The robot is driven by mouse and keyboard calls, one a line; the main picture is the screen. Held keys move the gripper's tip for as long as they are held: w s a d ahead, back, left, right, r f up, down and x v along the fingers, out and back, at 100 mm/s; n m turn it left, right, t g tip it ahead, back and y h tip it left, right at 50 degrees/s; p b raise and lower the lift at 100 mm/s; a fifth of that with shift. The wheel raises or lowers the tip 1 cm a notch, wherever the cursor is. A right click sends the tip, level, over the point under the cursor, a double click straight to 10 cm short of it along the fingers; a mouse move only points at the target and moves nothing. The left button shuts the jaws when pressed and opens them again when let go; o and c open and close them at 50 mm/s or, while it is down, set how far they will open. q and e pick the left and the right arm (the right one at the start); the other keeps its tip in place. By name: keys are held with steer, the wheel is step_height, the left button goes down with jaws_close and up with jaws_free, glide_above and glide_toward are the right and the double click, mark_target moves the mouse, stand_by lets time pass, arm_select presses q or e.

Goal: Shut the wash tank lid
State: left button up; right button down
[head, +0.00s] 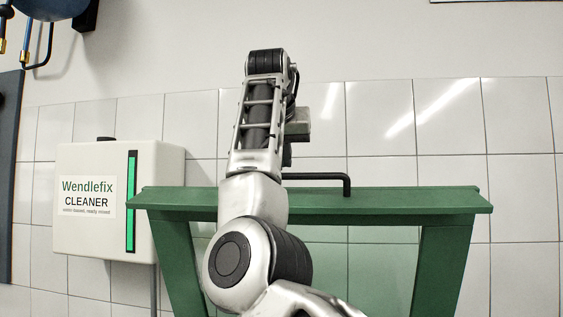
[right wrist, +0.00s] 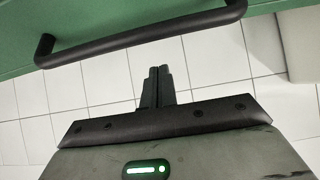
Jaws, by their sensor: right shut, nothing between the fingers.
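The wash tank lid (head: 400,202) appears as a green frame standing raised in the head view, with a paler green-tinted panel between its sides. A black bar handle (head: 325,177) runs along its top edge, its left part hidden by my right arm. My right gripper (head: 288,155) is mostly hidden behind my arm near the handle. In the right wrist view its fingers (right wrist: 157,72) are shut and empty. The handle (right wrist: 145,44) crosses above the fingertips there, with a small gap in the picture, and green lid surface (right wrist: 110,18) lies beyond. My left gripper is not in view.
A white Wendlefix cleaner box (head: 85,170) with a green strip hangs at the left, close to the lid's left end. A white tiled wall (head: 520,120) stands behind. A dark blue item with hoses (head: 50,8) is at the upper left.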

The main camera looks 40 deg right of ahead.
steer(key=shift+s+a+f, duration=0.2)
steer(key=shift+s+a, duration=0.1)
steer(key=shift+a, duration=0.15)
steer(key=shift+s+a+f, duration=0.2)
steer(key=shift+s+a, duration=0.1)
steer(key=shift+a, duration=0.15)
steer(key=shift+s+a+f, duration=0.3)
steer(key=shift+f, duration=0.05)
